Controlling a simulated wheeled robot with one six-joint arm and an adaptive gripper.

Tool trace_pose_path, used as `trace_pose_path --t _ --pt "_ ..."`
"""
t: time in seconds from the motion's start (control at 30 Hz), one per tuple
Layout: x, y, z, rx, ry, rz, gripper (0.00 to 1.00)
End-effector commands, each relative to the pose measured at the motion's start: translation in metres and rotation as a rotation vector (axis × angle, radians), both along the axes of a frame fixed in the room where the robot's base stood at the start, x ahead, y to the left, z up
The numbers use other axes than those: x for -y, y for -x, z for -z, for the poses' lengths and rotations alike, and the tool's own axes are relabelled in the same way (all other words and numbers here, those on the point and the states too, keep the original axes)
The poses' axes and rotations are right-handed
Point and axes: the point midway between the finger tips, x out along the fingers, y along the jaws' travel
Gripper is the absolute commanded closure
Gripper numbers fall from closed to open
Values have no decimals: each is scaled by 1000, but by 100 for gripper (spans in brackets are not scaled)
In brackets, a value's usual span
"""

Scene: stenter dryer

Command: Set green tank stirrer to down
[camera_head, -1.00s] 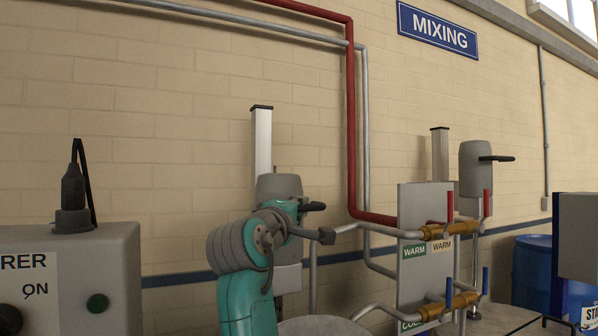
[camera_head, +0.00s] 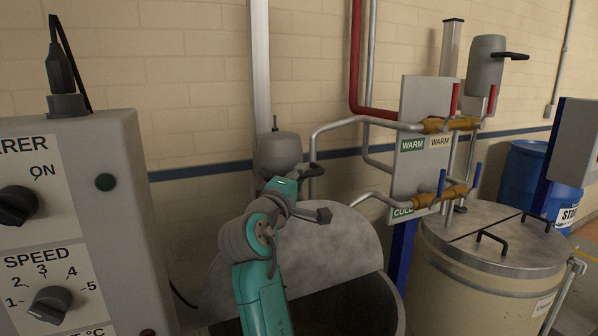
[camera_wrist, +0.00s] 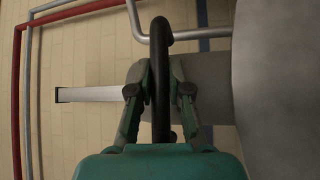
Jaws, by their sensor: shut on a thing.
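The left stirrer's grey motor head (camera_head: 276,150) is on a pale upright column (camera_head: 260,70), above a tank with a raised grey lid (camera_head: 325,240). My gripper (camera_head: 297,178) is at the front right of this motor head. In the wrist view, my gripper (camera_wrist: 161,72) is shut on the stirrer's black handle (camera_wrist: 160,42), with one finger on each side. The motor head shows partly behind the fingers in the wrist view. The handle is mostly hidden by my gripper in the head view. The tank's inside is dark.
Grey pipes (camera_head: 350,125) and a valve board (camera_head: 425,98) stand close at the right of my gripper. A second stirrer (camera_head: 486,65) sits high over a lidded beige tank (camera_head: 490,270). A control box (camera_head: 115,200) stands at the left.

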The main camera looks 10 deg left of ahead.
Motion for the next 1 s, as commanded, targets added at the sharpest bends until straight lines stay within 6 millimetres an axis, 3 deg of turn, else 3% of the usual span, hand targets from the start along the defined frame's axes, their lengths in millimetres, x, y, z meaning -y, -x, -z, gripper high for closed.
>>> trace_pose_path --t 0.03,0.2,0.23,0.3,0.67,0.83,1.0 --pt "-1 -1 8 -14 2 2 100" --pt "-1 -1 10 -18 2 2 100" --pt "-1 -1 10 -18 3 3 75" --pt "-1 -1 10 -18 3 2 58" --pt "-2 3 6 -11 2 0 57" --pt "-6 23 9 -11 2 -1 57" --pt "-13 56 14 -11 1 -1 57"
